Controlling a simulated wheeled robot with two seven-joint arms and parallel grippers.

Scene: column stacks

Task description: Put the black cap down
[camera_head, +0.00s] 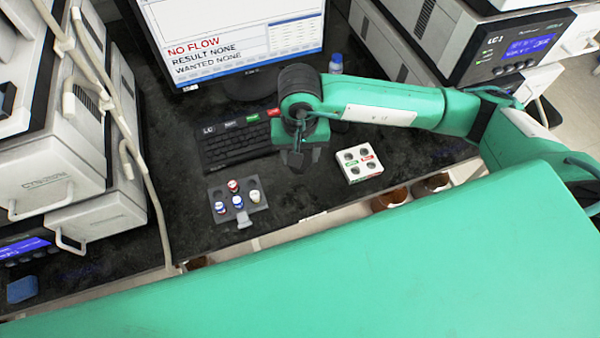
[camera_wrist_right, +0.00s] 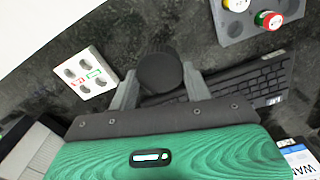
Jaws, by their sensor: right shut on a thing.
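The black cap (camera_wrist_right: 160,73) is round and dark, held between the two fingers of my right gripper (camera_wrist_right: 161,88) in the right wrist view. In the head view my right gripper (camera_head: 297,158) points down over the dark bench, between the keyboard and a white holder. I cannot make out the cap there against the dark gripper and bench. The white holder (camera_head: 346,160) has several round holes and red and green labels; it also shows in the wrist view (camera_wrist_right: 85,92). My left gripper is not in view.
A grey rack (camera_head: 218,195) with several capped vials sits left of the gripper. A keyboard (camera_head: 230,155) and monitor (camera_head: 240,30) are behind. A blue-capped bottle (camera_head: 335,65) stands farther back. Dark bench (camera_head: 300,195) is bare between rack and holder.

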